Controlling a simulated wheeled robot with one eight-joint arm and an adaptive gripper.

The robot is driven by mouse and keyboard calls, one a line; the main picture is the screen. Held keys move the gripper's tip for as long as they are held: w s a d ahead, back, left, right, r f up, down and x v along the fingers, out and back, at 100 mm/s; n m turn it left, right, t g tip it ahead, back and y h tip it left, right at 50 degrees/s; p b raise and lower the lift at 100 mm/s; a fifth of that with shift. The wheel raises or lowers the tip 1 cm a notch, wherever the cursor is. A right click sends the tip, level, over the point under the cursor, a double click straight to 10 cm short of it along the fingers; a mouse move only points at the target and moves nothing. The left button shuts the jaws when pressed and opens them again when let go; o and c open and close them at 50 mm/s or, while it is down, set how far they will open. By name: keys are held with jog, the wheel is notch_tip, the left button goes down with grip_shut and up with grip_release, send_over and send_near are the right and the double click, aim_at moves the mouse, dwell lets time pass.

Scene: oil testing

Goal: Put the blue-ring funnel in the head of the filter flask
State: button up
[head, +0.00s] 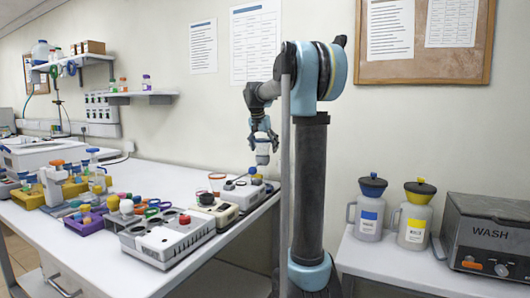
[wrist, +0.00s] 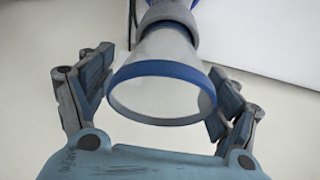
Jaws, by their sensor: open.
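The blue-ring funnel is a clear cone with a blue rim (wrist: 165,68), its wide mouth towards me in the wrist view. It also shows as a small pale shape (head: 263,152) below my gripper in the head view. My gripper (head: 263,130) is open, with its fingers (wrist: 162,95) on either side of the funnel and gaps beside the rim. The funnel's narrow end meets a grey, collar-like part (wrist: 168,14) at the top of the wrist view. I cannot tell whether that part is the filter flask's head or whether the funnel is seated.
A grey device with a red knob (head: 168,238) and colourful racks (head: 88,219) crowd the bench. A side table on the right holds two wash bottles (head: 370,210) and a WASH unit (head: 487,237).

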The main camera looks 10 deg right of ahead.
jog(key=v, duration=1.1)
jog(key=shift+r, duration=0.1)
